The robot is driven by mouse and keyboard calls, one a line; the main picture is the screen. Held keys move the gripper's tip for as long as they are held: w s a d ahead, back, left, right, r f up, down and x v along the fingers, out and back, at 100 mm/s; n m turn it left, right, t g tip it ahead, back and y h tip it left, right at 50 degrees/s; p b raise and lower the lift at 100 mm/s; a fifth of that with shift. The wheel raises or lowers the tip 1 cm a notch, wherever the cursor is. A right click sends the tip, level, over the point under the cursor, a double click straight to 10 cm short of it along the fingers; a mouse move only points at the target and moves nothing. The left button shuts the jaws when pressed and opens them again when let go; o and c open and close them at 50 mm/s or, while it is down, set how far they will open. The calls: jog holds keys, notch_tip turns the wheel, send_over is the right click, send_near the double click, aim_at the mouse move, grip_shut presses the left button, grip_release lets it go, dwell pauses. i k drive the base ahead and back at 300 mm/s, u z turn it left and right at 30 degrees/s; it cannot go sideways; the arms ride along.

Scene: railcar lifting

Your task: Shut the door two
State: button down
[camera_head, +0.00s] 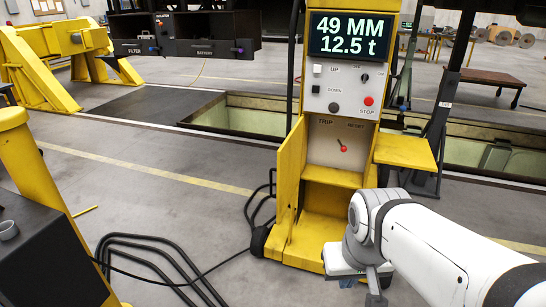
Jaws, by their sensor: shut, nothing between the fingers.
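A yellow control cabinet (325,235) stands at the centre. Its lower front is open, showing a panel with a red-tipped lever marked TRIP and RESET (342,146). A yellow door panel (291,165) stands swung out on the left side of the opening. Another yellow panel (405,151) juts out to the right of the opening. I see no number on either panel, so I cannot tell which is door two. My gripper (375,297) is shut and empty, low in front of the cabinet's right side, below and apart from both panels. My arm hides part of the cabinet base.
A yellow machine with a dark box (45,245) stands at the near left. A pit (255,116) runs behind the cabinet. A dark box marked FILTER and BATTERY (185,47) hangs at upper left.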

aim_at(289, 155)
jog(key=u, duration=0.05)
jog(key=i, duration=1.5)
jog(key=z, duration=0.05)
